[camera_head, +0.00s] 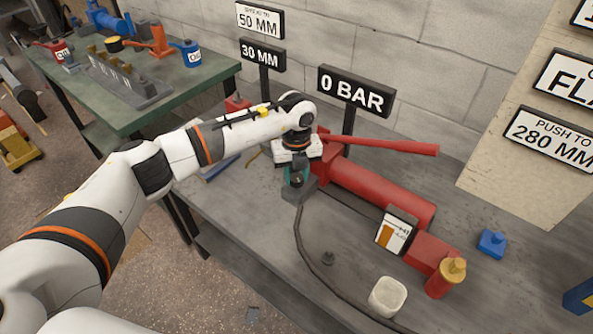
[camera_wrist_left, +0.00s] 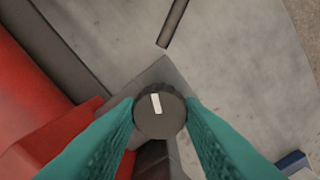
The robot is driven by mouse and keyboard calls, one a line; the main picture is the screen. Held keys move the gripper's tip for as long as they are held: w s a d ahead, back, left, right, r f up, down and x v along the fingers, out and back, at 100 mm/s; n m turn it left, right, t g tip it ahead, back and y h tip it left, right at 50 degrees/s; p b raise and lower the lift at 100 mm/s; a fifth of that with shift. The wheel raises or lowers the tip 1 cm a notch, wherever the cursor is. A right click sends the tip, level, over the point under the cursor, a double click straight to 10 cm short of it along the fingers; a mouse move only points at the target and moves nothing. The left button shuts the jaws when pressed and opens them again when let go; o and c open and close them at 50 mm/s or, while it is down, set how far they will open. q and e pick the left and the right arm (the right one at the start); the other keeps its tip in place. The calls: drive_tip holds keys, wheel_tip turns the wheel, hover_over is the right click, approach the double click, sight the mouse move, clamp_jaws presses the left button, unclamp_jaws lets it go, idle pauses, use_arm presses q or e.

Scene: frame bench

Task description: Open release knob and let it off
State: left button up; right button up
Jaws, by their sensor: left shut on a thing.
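The release knob (camera_wrist_left: 160,112) is a round dark knob with a white mark on its top, seen from above in the left wrist view. My left gripper (camera_wrist_left: 160,116) is shut on it, with one teal finger on each side touching its rim. In the head view my left gripper (camera_head: 297,178) points down at the knob at the near left end of the red pump (camera_head: 375,190). The knob sits on a grey block (camera_head: 303,191). My right gripper is not in view.
A red lever (camera_head: 385,145) extends right above the pump. A sign (camera_head: 355,91) reading 0 BAR stands behind. A dark hose (camera_head: 305,245) runs forward across the grey bench.

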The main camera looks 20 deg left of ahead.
sight(297, 177)
use_arm(q)
drive_tip(key=shift+w+r+n+p, duration=0.15)
drive_tip(key=shift+n+p, duration=0.3)
drive_tip(key=shift+n, duration=1.15)
drive_tip(key=o, duration=1)
drive_tip(key=shift+c, duration=0.2)
wheel_tip(297, 177, up, 12)
drive_tip(key=b, duration=0.1)
